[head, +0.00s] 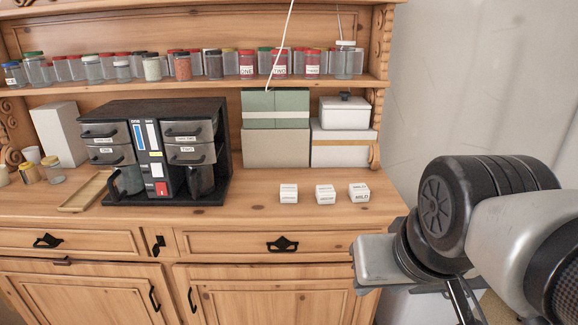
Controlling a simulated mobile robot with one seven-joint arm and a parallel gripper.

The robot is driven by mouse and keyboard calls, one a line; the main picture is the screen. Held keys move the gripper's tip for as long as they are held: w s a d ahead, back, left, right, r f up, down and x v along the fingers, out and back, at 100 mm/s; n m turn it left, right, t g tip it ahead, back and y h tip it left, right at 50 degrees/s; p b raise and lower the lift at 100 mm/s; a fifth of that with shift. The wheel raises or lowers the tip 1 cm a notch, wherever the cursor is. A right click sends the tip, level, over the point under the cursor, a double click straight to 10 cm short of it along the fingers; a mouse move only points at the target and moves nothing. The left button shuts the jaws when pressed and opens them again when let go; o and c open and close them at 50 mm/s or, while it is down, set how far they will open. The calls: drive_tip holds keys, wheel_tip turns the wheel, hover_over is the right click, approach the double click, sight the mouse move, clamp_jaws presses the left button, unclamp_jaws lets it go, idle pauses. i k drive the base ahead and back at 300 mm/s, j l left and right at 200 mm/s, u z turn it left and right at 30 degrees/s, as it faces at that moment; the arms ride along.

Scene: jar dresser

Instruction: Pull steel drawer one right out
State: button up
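The lower left steel drawer (109,156) carries a small label that seems to read ONE. The lower right steel drawer (187,155) seems to read TWO. The drawer fronts look shut. My arm comes in from the lower right, well apart from the cabinet. I cannot make out the fingertips of my gripper, nor whether it holds anything.
Three small white labelled blocks (325,194) sit on the top right of the cabinet. A wooden tray (85,191) and small jars (52,169) lie to its left. Boxes (275,147) stand behind on the right. Jars line the shelf above. The top before the blocks is clear.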

sight(123, 154)
drive_tip(key=u, duration=1.4)
drive_tip(key=i+j+z, duration=0.1)
drive_tip(key=i+j, duration=0.2)
drive_tip(key=i+j+z, duration=0.15)
drive_tip(key=j, duration=0.3)
drive_tip(key=i+j+z, duration=0.1)
drive_tip(key=i+j, duration=0.25)
drive_tip(key=i+j+z, duration=0.1)
drive_tip(key=i+j, duration=0.15)
drive_tip(key=j, duration=0.25)
drive_tip(key=i+j+z, duration=0.15)
drive_tip(key=j, duration=0.3)
drive_tip(key=i+j+z, duration=0.1)
drive_tip(key=i+j, duration=0.15)
drive_tip(key=j, duration=0.25)
drive_tip(key=i+j+z, duration=0.15)
drive_tip(key=j, duration=0.35)
drive_tip(key=i+j+z, duration=0.1)
drive_tip(key=j, duration=0.4)
drive_tip(key=i, duration=0.05)
